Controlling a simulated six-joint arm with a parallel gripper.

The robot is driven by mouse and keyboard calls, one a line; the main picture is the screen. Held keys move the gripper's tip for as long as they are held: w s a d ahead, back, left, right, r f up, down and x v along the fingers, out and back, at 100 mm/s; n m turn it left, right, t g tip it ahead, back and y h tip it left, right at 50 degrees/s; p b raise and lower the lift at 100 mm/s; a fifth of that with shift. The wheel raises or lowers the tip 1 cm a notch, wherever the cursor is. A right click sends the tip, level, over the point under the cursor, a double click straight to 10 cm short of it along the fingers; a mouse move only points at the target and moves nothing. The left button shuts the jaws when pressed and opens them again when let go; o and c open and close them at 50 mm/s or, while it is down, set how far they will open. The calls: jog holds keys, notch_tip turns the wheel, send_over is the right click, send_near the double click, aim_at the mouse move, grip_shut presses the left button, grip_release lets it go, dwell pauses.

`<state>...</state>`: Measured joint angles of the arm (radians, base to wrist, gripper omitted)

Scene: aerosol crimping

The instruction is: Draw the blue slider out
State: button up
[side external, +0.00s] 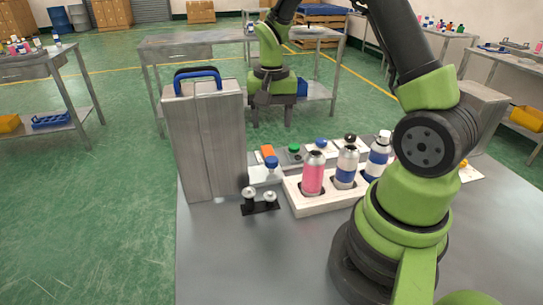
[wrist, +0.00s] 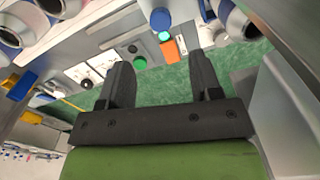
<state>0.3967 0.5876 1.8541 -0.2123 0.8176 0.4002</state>
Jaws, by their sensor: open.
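A pale block with a round blue knob (side external: 271,163), which looks like the blue slider, sits between the tall metal case and the bottle tray. The blue knob also shows at the top of the wrist view (wrist: 160,18). My gripper (side external: 271,112) hangs behind the work, pointing down, apart from the knob. In the wrist view my gripper (wrist: 161,72) is open, with nothing between its two dark fingers. An orange piece (side external: 267,151) and a green button (side external: 294,148) lie just behind the blue knob. Another blue cap (side external: 320,143) is farther right.
A tall metal case (side external: 205,140) with a blue handle stands left of the knob. A white tray (side external: 325,204) holds bottles, one pink, to its right. A black stand with two silver knobs (side external: 260,206) sits in front. The front tabletop is clear.

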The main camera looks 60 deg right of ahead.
aim_at(271, 160)
notch_tip(271, 160, down, 10)
jog(key=shift+f, duration=0.2)
dwell(0.3)
